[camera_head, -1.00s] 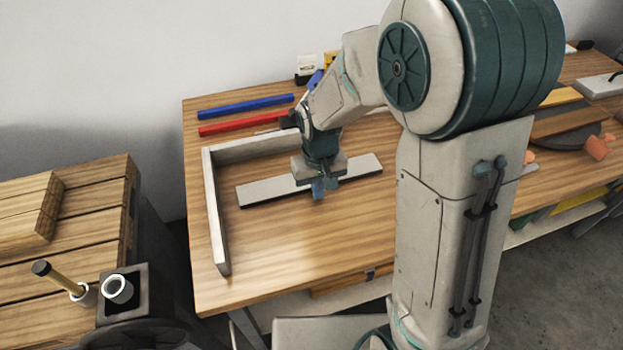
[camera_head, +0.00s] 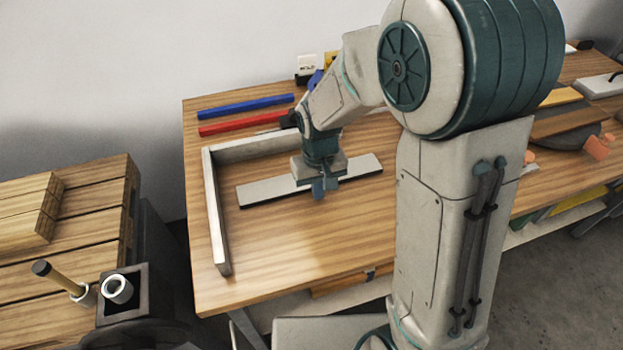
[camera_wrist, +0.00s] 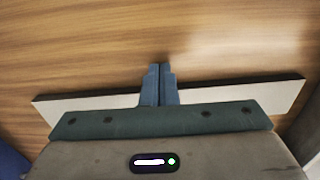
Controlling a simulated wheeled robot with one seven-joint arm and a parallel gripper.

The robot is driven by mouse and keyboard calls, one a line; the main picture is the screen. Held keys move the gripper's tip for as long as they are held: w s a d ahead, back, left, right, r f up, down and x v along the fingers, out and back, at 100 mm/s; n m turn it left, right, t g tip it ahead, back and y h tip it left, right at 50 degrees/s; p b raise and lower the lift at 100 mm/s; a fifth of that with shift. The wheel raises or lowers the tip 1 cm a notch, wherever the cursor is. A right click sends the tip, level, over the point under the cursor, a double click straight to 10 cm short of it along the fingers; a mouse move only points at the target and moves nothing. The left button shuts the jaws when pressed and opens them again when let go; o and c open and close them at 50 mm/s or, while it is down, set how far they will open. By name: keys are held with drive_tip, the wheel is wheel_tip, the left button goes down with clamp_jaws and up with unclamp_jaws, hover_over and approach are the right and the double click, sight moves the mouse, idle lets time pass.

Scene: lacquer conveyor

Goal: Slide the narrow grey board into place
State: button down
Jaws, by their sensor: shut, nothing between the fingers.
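The narrow grey board (camera_head: 262,191) lies flat on the wooden table, inside the corner of an L-shaped grey frame (camera_head: 213,205). A strip of table shows between the board and the frame's back and left sides. My gripper (camera_head: 319,189) points down over the middle of the board, its blue fingers shut and empty. In the wrist view the closed fingers (camera_wrist: 159,85) cross the board (camera_wrist: 100,103), their tips reaching past its dark edge over bare wood. The gripper body hides the board's middle, and I cannot tell whether the fingers touch it.
A blue bar (camera_head: 245,107) and a red bar (camera_head: 240,123) lie behind the frame. The table's front part (camera_head: 300,255) is clear. A wooden crate (camera_head: 80,215) stands at left, apart from the table. Boards and an orange object (camera_head: 597,147) are at far right.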

drive_tip(key=shift+w, duration=0.15)
drive_tip(key=shift+w+a+p, duration=0.3)
drive_tip(key=shift+w+a, duration=0.15)
drive_tip(key=shift+w, duration=1.1)
drive_tip(key=shift+w+a+p, duration=0.3)
drive_tip(key=shift+w+a, duration=0.2)
drive_tip(key=shift+w, duration=1.1)
drive_tip(key=shift+w+a+p, duration=0.3)
drive_tip(key=shift+w+a, duration=0.15)
drive_tip(key=shift+w, duration=1.1)
drive_tip(key=shift+s+d, duration=0.15)
drive_tip(key=shift+s, duration=0.35)
drive_tip(key=shift+s+d, duration=0.15)
drive_tip(key=shift+s, duration=0.35)
drive_tip(key=shift+r+p, duration=1.9)
drive_tip(key=shift+r, duration=1.15)
drive_tip(key=s+d+r+m+t, duration=0.1)
drive_tip(key=s+d+r+m, duration=0.1)
drive_tip(key=s+d+r, duration=0.7)
drive_tip(key=s+d+r+t, duration=0.1)
drive_tip(key=s+d+r, duration=0.1)
drive_tip(key=s, duration=0.4)
drive_tip(key=s+d+r+m, duration=0.1)
drive_tip(key=s+d, duration=0.2)
drive_tip(key=s, duration=0.3)
drive_tip(key=shift+d+r+t, duration=0.25)
drive_tip(key=shift+r+t, duration=0.15)
